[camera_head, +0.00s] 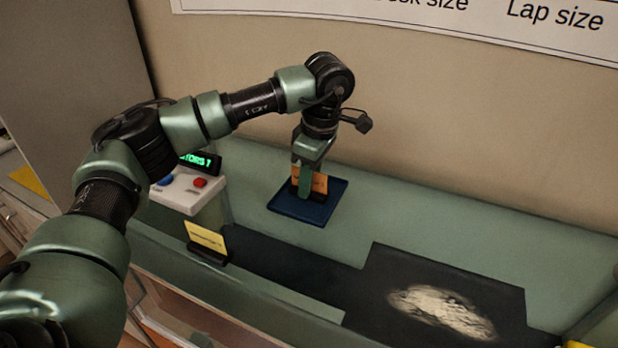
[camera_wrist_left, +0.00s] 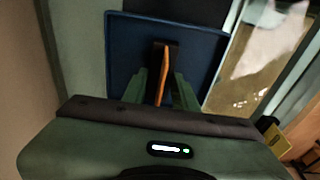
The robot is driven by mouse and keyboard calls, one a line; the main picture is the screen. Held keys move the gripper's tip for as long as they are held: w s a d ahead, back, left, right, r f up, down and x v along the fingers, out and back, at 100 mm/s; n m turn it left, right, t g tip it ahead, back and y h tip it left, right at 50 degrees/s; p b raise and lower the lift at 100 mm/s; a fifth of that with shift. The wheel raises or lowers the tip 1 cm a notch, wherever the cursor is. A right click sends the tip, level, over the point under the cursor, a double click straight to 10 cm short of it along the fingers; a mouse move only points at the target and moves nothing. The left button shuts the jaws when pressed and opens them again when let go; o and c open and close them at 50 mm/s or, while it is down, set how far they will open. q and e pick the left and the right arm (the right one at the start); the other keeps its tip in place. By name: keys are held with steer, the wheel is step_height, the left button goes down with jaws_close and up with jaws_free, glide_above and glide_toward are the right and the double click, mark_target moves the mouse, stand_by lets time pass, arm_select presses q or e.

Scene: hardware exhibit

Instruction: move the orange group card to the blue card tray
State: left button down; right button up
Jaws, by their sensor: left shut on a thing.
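The orange group card (camera_head: 319,183) stands upright with a dark base under it, over the blue card tray (camera_head: 284,206). My left gripper (camera_head: 308,186) is above the tray and shut on the card. In the left wrist view the card (camera_wrist_left: 165,68) shows edge-on between the two green fingers, with the blue tray (camera_wrist_left: 122,60) behind it. I cannot tell whether the card's base touches the tray floor. My right gripper is not in view.
A yellow card (camera_head: 206,237) in a dark holder stands left of the tray. A white box with red and blue buttons (camera_head: 188,192) is behind it. A black mat with a pale rocky picture (camera_head: 440,308) lies to the front right. Green counter right of the tray is clear.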

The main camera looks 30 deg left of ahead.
mark_target(317, 173)
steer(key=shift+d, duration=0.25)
arm_select(q)
steer(key=shift+f, duration=0.1)
steer(key=c, duration=1.1)
jaws_free()
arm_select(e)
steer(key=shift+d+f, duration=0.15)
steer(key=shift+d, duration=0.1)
arm_select(q)
steer(key=shift+r, duration=0.3)
steer(key=r, duration=0.3)
steer(key=d+r+b, duration=0.1)
steer(key=r, duration=0.2)
steer(key=shift+w+d, duration=0.1)
steer(key=r, duration=0.5)
steer(key=shift+d+r, duration=0.35)
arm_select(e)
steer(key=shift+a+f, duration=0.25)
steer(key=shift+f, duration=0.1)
